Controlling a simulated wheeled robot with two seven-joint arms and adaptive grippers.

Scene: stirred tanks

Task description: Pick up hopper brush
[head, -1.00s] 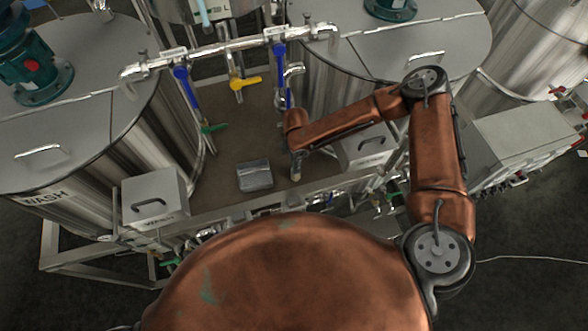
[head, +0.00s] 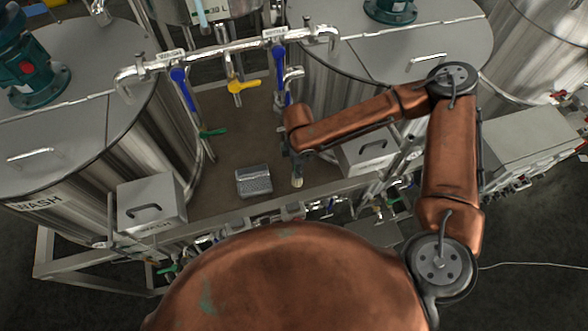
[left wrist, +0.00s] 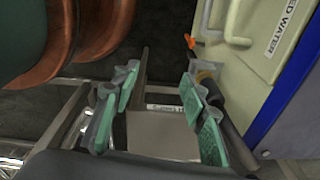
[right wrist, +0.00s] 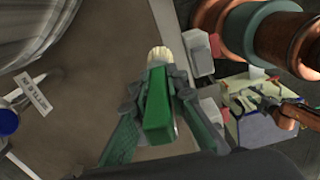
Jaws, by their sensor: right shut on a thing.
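The hopper brush (right wrist: 160,58) has pale bristles and a green handle (right wrist: 158,105). In the right wrist view, my right gripper (right wrist: 157,112) is shut on the handle, and the bristles point away from the wrist. In the head view, the pale bristles (head: 297,181) hang below my right gripper (head: 296,160), over the front part of the brown deck between the tanks. The exact gap to the deck is hard to tell. My left gripper (left wrist: 158,115) is open and empty in the left wrist view, and is not seen in the head view.
A small grey perforated box (head: 254,181) lies on the brown deck (head: 232,150), left of the brush. A pipe with blue and yellow valve levers (head: 236,86) runs behind. Large steel tanks stand either side.

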